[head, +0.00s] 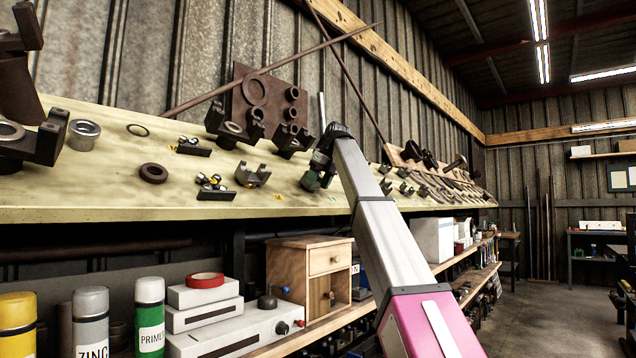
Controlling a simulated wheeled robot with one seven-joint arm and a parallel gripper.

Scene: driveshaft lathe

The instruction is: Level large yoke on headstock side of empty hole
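A large dark yoke (38,138) stands on the sloping pale wooden bench (110,195) at the far left, partly cut off by the picture edge. Smaller dark yokes (228,124) and (290,140) stand farther back, and a grey yoke (252,176) sits near the bench's front edge. My gripper (318,172) is at the bench surface, right of the grey yoke. It is small and dark, and I cannot see whether its fingers are open or hold anything. I cannot make out the empty hole or which side is the headstock side.
A dark ring (153,173), a grey bushing (84,134) and small black holders (214,187) lie on the bench. A dark plate (262,92) leans on the corrugated wall behind. A lower shelf holds spray cans (150,316) and a wooden cabinet (308,270). Open floor lies at the right.

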